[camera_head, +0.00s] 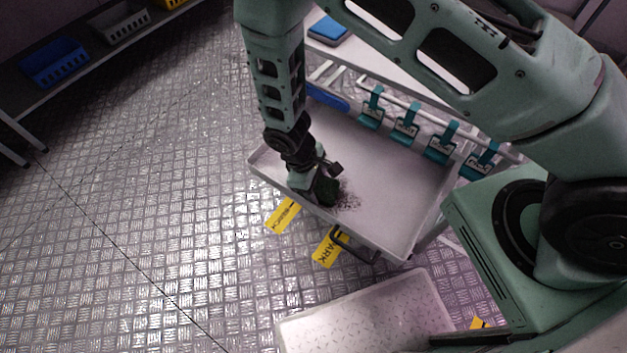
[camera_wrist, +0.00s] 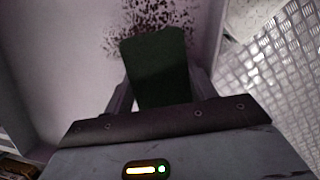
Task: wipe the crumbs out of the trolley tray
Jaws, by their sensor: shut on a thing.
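The trolley tray (camera_head: 385,170) is a pale, shallow tray with a raised rim. A patch of dark crumbs (camera_head: 349,197) lies on its floor near the front rim; the crumbs also show in the wrist view (camera_wrist: 150,22). My gripper (camera_head: 318,186) is low over the tray's front left part, beside the crumbs. It is shut on a dark green block-like thing (camera_wrist: 157,68), perhaps a sponge or pad, which shows dark in the head view too. The crumbs lie just beyond this thing in the wrist view. I cannot tell whether it touches the tray floor.
Teal clips with labels (camera_head: 405,125) hang on a rail along the tray's far right side. A blue item (camera_head: 328,97) lies at the back rim. Yellow floor labels (camera_head: 329,248) and a pale lower tray (camera_head: 370,315) are in front. A shelf with a blue basket (camera_head: 55,62) stands far left. Open metal floor lies left.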

